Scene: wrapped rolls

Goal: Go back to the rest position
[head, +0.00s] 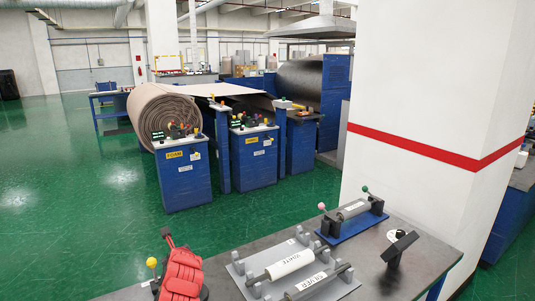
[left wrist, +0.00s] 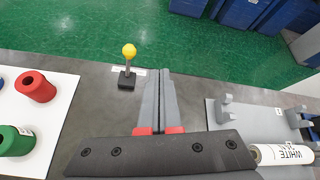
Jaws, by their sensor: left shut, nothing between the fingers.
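My left gripper (head: 167,234) reaches in at the bottom left of the head view, with red casing on the arm behind it. In the left wrist view its two grey fingers (left wrist: 160,85) lie together with nothing between them. They are above the grey table, between the yellow-ball post (left wrist: 129,55) and the grey rack (left wrist: 222,118). A white wrapped roll (head: 289,264) labelled WHITE lies in the rack, and it shows at the right of the left wrist view (left wrist: 282,154). A roll labelled SILVER (head: 316,284) lies beside it. My right gripper is not in view.
A blue stand (head: 350,226) holding another roll is at the table's back. A black plate on a white base (head: 399,246) stands to its right. Red (left wrist: 36,86) and green (left wrist: 15,140) rolls stand on a white board. A thick white pillar (head: 430,110) rises behind the table.

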